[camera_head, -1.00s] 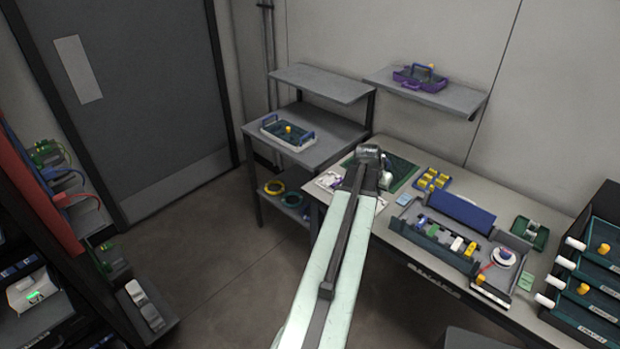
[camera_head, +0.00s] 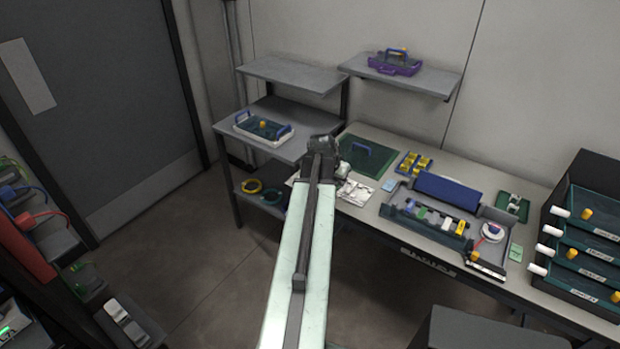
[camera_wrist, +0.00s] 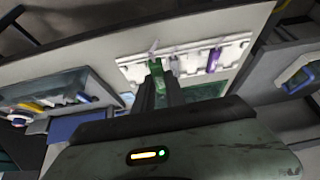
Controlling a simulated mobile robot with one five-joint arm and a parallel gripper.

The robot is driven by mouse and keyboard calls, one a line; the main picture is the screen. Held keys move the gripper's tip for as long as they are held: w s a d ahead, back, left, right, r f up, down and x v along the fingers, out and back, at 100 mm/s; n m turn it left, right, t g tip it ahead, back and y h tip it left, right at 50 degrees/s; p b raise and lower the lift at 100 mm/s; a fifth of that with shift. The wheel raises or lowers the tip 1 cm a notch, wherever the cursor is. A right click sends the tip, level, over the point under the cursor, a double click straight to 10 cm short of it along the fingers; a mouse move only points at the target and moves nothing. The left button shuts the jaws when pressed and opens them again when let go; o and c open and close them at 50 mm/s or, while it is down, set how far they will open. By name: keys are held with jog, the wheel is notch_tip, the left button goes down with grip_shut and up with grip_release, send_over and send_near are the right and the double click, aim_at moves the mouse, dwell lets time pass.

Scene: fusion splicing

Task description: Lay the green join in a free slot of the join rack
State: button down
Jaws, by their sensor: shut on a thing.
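My gripper (camera_wrist: 159,80) is shut on the green join (camera_wrist: 156,67), which shows between its dark fingers in the wrist view. The join rack (camera_wrist: 128,66) is a pale strip lying behind the fingertips there. A purple join (camera_wrist: 214,60) sits in it, right of my gripper. The green join is over or close to the rack; I cannot tell whether they touch. In the head view my wrist hides my fingers and the green join, and a pale part of the rack (camera_head: 357,193) shows right of my arm.
The bench holds a green mat (camera_head: 368,158), a blue tray of yellow pieces (camera_head: 415,163) and a grey tray (camera_head: 400,209) with a splicer and a white reel (camera_head: 492,232). A drawer stack (camera_head: 585,240) stands at right. A side table (camera_head: 230,128) stands at left.

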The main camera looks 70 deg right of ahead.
jog(key=w+a+f+b, duration=0.1)
jog(key=w+a+f, duration=0.1)
jog(key=w, duration=0.4)
jog(key=w+d, duration=0.2)
jog(key=d, duration=0.2)
jog(key=w+d+f+b, duration=0.1)
jog(key=w+d, duration=0.2)
jog(key=d, duration=0.1)
jog(key=w+d, duration=0.3)
jog(key=d, duration=0.1)
jog(key=shift+w+d+f+b, duration=0.1)
jog(key=shift+d+f+b, duration=0.2)
jog(key=shift+d+b, duration=0.1)
jog(key=f+b, duration=0.3)
jog(key=f, duration=0.1)
jog(key=shift+w+d+b, duration=0.15)
jog(key=shift+d+b, duration=0.1)
jog(key=shift+b, duration=0.15)
jog(key=shift+r, duration=0.2)
jog(key=shift+f, duration=0.15)
jog(key=c, duration=1.4)
grip_release()
